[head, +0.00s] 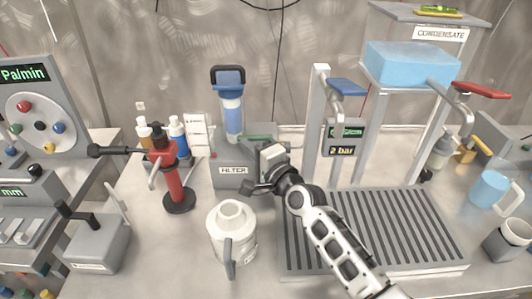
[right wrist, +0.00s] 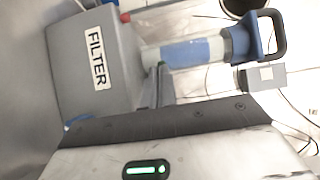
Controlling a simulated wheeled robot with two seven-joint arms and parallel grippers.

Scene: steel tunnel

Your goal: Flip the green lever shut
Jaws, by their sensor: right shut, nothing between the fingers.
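The green lever (head: 258,138) shows in the head view as a thin green bar lying roughly level at the top of the grey FILTER box (head: 232,178), just right of the clear filter cylinder (head: 233,118) with its blue cap. My left gripper is not in view.
A white jug (head: 232,240) stands in front of the box. A red stand with a black handle (head: 178,185) is to its left. A slatted grey tray (head: 400,225) lies on the right, below a post with a blue lever (head: 348,87). A red lever (head: 482,90) is further right.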

